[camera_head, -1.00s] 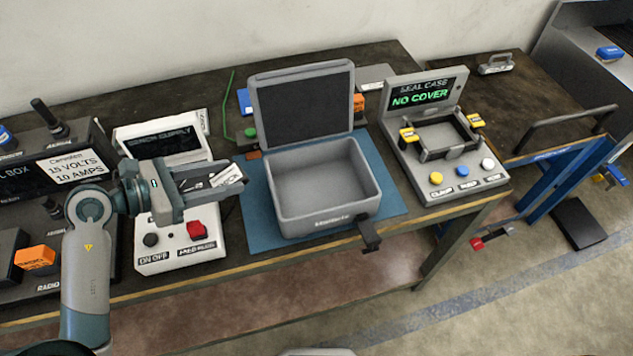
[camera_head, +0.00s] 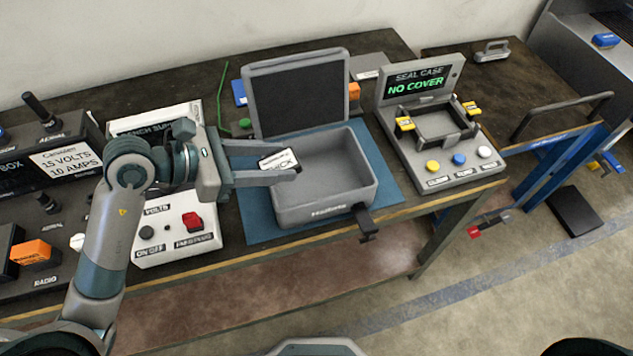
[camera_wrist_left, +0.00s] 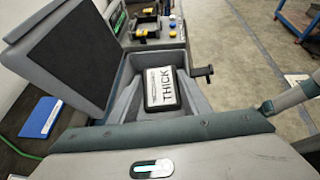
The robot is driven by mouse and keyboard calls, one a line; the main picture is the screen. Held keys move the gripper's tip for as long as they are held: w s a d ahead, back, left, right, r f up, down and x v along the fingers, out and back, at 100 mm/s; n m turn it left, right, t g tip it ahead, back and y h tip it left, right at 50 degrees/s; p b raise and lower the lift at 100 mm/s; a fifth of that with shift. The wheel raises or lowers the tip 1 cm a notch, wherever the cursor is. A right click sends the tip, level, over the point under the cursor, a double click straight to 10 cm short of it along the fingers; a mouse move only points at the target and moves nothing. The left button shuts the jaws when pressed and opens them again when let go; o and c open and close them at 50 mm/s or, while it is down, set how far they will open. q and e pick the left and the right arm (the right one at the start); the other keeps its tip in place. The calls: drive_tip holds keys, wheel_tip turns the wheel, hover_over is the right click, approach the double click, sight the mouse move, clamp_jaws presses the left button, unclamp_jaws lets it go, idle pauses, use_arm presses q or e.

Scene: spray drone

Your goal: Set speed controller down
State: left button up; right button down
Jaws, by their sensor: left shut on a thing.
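The speed controller (camera_head: 279,161) is a small black block with a white label that reads THICK in the left wrist view (camera_wrist_left: 163,88). My left gripper (camera_head: 288,162) is shut on it and holds it over the left part of the open grey case (camera_head: 328,212). The case stands on a blue mat (camera_head: 250,222) with its dark-lined lid (camera_head: 299,98) tilted up at the back. From the head view I cannot tell how far the controller is above the case floor. My right gripper is not in view.
A white bench supply (camera_head: 178,238) stands left of the case. A seal-case station (camera_head: 470,150) with a NO COVER screen and coloured buttons stands to the right. A dark latch (camera_head: 366,222) sticks out from the case front. A blue item (camera_wrist_left: 41,117) lies behind the lid.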

use_arm(q)
drive_tip(key=s+d+r+m+g+y, duration=0.1)
drive_tip(key=s+d, duration=0.5)
drive_tip(key=d, duration=0.1)
drive_tip(key=shift+g, duration=0.4)
drive_tip(key=shift+w, duration=0.1)
drive_tip(key=p, duration=0.2)
hover_over(313, 184)
wheel_tip(313, 184, down, 7)
drive_tip(key=shift+f+p, duration=0.85)
drive_tip(key=shift+f, duration=1.15)
